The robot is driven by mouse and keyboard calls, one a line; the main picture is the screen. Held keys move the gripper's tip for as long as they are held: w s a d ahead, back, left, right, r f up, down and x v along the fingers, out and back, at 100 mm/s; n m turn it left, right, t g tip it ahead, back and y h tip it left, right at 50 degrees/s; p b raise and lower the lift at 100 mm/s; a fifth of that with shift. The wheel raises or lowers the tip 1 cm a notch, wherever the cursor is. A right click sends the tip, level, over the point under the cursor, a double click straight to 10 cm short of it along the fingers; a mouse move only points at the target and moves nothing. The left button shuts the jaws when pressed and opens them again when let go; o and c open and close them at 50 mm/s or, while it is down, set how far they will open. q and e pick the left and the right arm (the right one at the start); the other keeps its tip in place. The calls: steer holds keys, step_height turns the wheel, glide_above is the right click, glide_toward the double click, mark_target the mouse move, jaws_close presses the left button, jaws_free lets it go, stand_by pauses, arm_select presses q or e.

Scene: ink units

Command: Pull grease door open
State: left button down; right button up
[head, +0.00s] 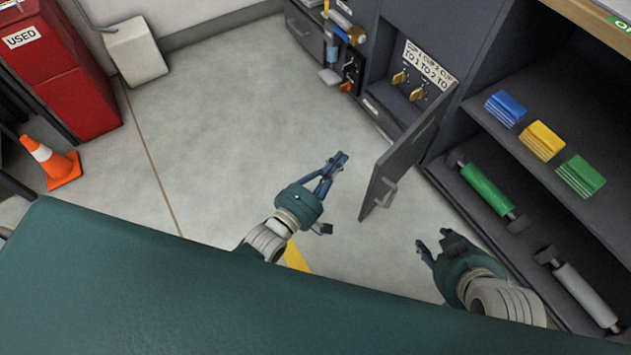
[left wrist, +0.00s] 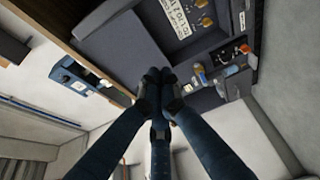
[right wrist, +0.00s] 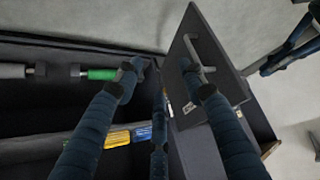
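The dark grey grease door (head: 408,155) stands swung out from its compartment in the head view, with a bar handle (head: 384,193) on its outer face. The door also shows in the right wrist view (right wrist: 232,62), where its handle (right wrist: 198,55) lies beyond my right gripper's fingers. My right gripper (head: 430,247) is open and empty, to the lower right of the door and apart from it in the head view. My left gripper (head: 338,163) has its fingertips together, empty, left of the door. Its closed fingers also show in the left wrist view (left wrist: 158,82).
The opened compartment holds yellow knobs (head: 417,94) under a white label (head: 430,65). Right shelves carry blue, yellow and green blocks (head: 541,140), a green roller (head: 487,189) and a grey roller (head: 584,294). Left are a red cabinet (head: 77,100) and cone (head: 52,163). Middle floor is clear.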

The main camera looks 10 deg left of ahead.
arm_select(q)
steer(key=s+p, duration=0.1)
steer(key=s, duration=0.8)
steer(key=shift+s+a+p, duration=0.3)
steer(key=shift+s+a, duration=0.05)
steer(key=shift+a, duration=0.1)
arm_select(e)
steer(key=s+d+f+g+h, duration=0.1)
steer(key=s+d+f+g, duration=0.1)
steer(key=s, duration=0.6)
steer(key=shift+s+d+f+g, duration=0.2)
steer(key=shift+d+g, duration=0.45)
steer(key=shift+g, duration=0.25)
